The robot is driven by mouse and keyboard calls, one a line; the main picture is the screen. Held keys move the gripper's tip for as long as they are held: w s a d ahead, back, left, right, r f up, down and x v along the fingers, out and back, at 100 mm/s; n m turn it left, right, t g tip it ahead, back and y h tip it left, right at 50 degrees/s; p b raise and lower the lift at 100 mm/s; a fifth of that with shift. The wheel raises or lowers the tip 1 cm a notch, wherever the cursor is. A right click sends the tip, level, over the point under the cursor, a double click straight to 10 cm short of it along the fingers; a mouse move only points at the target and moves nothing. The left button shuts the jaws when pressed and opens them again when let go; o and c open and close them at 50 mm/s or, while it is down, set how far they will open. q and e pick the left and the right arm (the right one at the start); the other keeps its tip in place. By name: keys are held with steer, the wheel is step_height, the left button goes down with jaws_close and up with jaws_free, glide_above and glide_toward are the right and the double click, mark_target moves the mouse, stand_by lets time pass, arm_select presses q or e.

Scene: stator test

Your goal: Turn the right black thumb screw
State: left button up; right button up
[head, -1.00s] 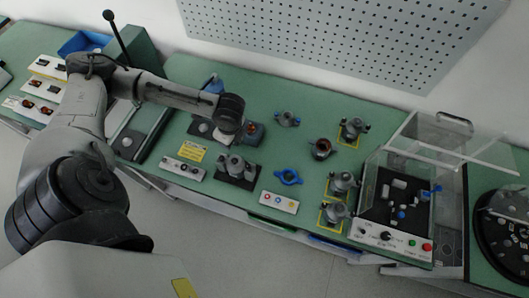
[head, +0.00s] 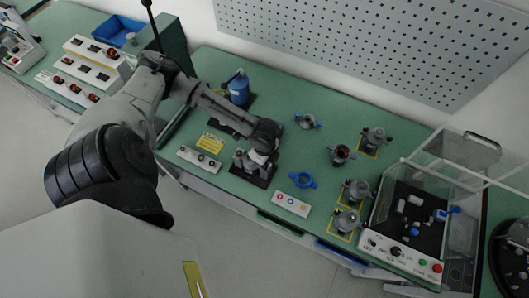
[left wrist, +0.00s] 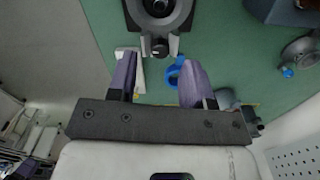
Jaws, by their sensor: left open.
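A dark grey stator fixture (head: 243,161) on a black base plate stands near the front edge of the green table. The end of my left arm hangs over it in the head view and hides part of it. In the left wrist view, the fixture's grey ring (left wrist: 180,22) shows at the top. A black thumb screw (left wrist: 160,47) sits in its clamp facing me. My left gripper (left wrist: 159,82) is open and empty. The thumb screw lies beyond the fingertips, roughly between them in the picture, apart from both. My right gripper is not in view.
A blue ring (head: 302,180) and a white button box (head: 291,204) lie right of the fixture. A switch box (head: 199,159) and a yellow label (head: 211,141) lie left. Several motor parts and a clear-covered test station (head: 400,250) stand farther right.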

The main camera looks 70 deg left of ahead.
arm_select(q)
steer(key=shift+f, duration=1.6)
steer(key=shift+r, duration=0.1)
jaws_close()
